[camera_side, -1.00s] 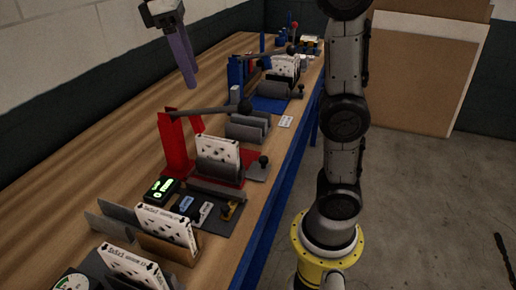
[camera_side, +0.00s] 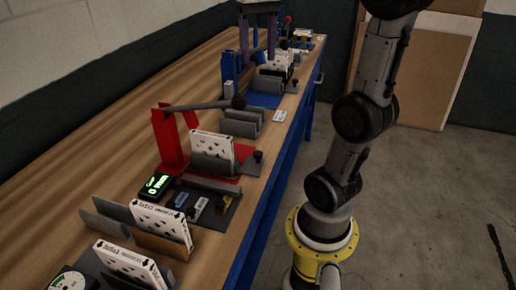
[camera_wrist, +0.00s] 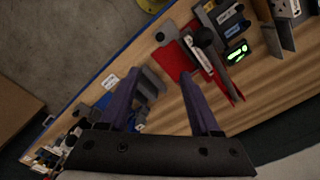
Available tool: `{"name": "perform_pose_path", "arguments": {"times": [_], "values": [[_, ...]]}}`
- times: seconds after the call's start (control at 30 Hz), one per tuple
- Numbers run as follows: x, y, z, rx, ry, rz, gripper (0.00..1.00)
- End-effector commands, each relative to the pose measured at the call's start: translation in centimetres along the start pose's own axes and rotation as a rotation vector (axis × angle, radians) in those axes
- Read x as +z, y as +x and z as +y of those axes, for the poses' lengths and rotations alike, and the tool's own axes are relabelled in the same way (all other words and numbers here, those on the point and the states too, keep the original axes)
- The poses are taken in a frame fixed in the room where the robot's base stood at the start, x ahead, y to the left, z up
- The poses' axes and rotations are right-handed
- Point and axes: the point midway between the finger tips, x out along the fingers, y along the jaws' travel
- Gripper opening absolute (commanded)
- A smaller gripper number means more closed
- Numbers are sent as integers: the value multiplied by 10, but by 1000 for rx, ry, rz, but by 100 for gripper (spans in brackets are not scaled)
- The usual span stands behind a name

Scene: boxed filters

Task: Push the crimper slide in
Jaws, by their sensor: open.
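A red press (camera_side: 171,141) stands mid-bench with a long grey lever ending in a black knob. A white patterned box (camera_side: 212,147) stands upright in its grey holder. A black-knobbed slide (camera_side: 253,161) sticks out at its right side. A blue press (camera_side: 230,68) with a similar layout stands farther back, with a white box (camera_side: 276,62) in it. I cannot tell which press is the crimper. My gripper (camera_side: 258,50) has two purple fingers, apart and empty, above the bench near the blue press. In the wrist view my gripper (camera_wrist: 161,80) is open; the red press (camera_wrist: 205,58) lies beyond it.
A grey empty rack (camera_side: 241,123) and a white label card (camera_side: 280,116) lie between the presses. Nearer are a black device with green display (camera_side: 157,185), small tagged parts and more boxes in holders. The bench's left side (camera_side: 70,170) is bare wood.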

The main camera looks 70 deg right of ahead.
Motion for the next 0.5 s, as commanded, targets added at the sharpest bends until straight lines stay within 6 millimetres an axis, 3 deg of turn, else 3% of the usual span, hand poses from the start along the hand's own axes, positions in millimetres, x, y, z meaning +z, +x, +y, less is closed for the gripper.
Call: {"name": "perform_pose_path", "arguments": {"times": [0.33, 0.5], "values": [[2, 100, 0, 1, -5, -6, 64], [0, 131, 0, 1, -6, -1, 64]]}}
